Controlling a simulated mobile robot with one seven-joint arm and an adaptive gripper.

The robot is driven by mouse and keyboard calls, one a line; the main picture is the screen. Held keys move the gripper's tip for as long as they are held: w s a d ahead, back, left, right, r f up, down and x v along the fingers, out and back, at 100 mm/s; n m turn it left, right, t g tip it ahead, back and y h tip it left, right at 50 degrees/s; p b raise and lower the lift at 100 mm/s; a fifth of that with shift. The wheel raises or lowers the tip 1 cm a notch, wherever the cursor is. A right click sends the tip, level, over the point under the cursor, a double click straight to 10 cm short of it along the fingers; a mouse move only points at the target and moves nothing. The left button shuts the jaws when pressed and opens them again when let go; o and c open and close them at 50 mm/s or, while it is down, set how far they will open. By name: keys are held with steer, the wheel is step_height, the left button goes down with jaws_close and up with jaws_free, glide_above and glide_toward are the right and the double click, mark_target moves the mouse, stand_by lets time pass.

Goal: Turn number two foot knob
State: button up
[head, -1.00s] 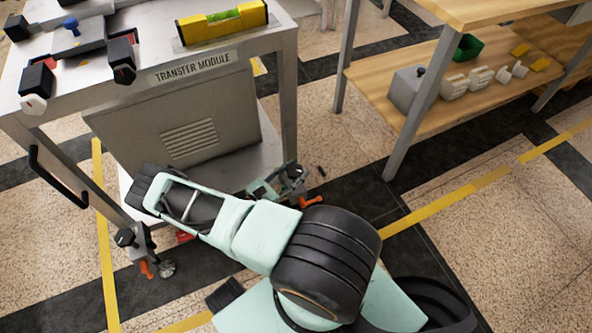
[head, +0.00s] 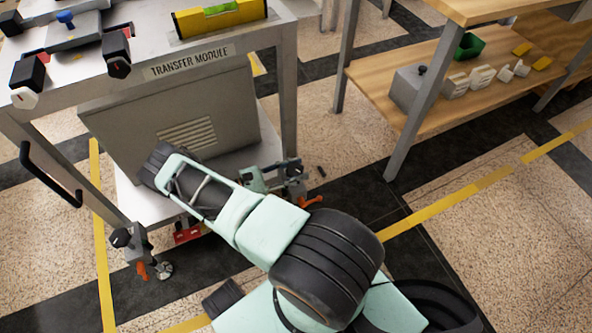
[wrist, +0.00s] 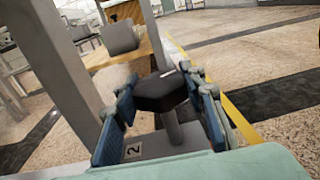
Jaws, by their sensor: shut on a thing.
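In the wrist view, the number two foot knob (wrist: 163,92) is a black, faceted knob on a grey stem, beside a small plate marked 2 (wrist: 133,151). My gripper (wrist: 163,110) has its blue-padded fingers on both sides of the knob and is shut on it. In the head view, my arm hides most of the gripper and the knob. The foot assembly (head: 292,172) shows at the cart's right leg, low near the floor. An orange lever (head: 311,201) sticks out beside it.
The transfer module cart (head: 290,100) stands over my gripper, its right leg close by. Its left foot has a black knob (head: 121,237), an orange lever (head: 142,271) and a caster (head: 165,269). A wooden shelf unit (head: 400,115) stands to the right, with open floor before it.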

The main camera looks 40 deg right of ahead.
steer(key=shift+m+g+y, duration=0.4)
steer(key=shift+m+g, duration=0.3)
steer(key=shift+g, duration=0.4)
steer(key=o, duration=1.2)
steer(key=shift+c, duration=0.2)
steer(key=v, duration=1.2)
steer(key=shift+w, duration=0.15)
